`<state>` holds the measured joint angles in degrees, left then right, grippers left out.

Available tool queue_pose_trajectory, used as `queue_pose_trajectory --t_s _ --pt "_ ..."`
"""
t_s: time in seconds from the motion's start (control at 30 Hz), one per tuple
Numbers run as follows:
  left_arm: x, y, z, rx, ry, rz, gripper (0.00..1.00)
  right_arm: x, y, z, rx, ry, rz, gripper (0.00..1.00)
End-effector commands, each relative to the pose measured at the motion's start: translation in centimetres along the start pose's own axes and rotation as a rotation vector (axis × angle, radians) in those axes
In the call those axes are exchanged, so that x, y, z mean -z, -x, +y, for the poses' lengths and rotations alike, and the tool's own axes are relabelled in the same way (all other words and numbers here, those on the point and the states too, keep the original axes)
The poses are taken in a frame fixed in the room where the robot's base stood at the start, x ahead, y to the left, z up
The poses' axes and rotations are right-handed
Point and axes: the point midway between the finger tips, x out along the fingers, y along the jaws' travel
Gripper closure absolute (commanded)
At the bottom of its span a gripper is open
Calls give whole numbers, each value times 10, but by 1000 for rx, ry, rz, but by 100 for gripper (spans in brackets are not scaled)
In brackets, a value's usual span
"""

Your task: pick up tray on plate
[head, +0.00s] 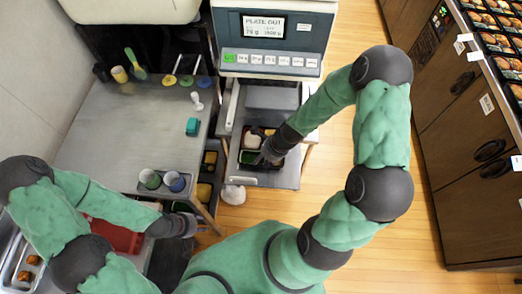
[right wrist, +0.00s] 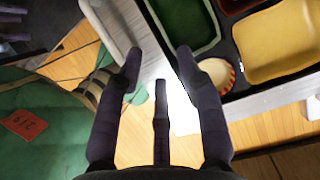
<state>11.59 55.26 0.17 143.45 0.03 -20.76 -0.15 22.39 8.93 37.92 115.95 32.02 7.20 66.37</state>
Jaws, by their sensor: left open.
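A dark bento tray (right wrist: 238,62) with a green compartment (right wrist: 185,22), a yellow compartment (right wrist: 275,45) and a small round red-and-white cup (right wrist: 215,74) shows in the right wrist view. In the head view the tray (head: 250,158) sits on the metal plate (head: 286,180) below the scale, partly hidden by my right gripper (head: 268,152). In the right wrist view that gripper (right wrist: 158,60) has its fingers apart with nothing between the tips; the right finger overlaps the tray's edge. I cannot tell whether it touches. My left gripper (head: 192,222) is open at the counter's front edge.
The scale (head: 272,45) reads "PLATE OUT". The steel counter (head: 110,140) at left holds two cups (head: 175,182), a teal block (head: 193,126) and utensils. A red tray (head: 118,236) lies near my left arm. Open floor (head: 320,215) is at right, before dark cabinets (head: 455,150).

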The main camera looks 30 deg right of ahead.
Motion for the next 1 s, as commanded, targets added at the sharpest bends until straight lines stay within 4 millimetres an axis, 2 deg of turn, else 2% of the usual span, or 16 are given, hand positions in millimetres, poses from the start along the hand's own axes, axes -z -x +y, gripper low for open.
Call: queue_pose_trajectory --t_s 0.27,0.6,0.87,1.0 --pt "1 -9 -3 0 0 2 55 0 -15 0 0 2 0 63" --pt "2 -34 -12 0 0 1 55 -2 -56 2 1 2 0 63" --pt "2 -32 -12 0 0 2 55 -3 -56 1 2 2 0 63" --pt "2 -32 -12 0 0 2 55 -3 -56 1 2 2 0 100"
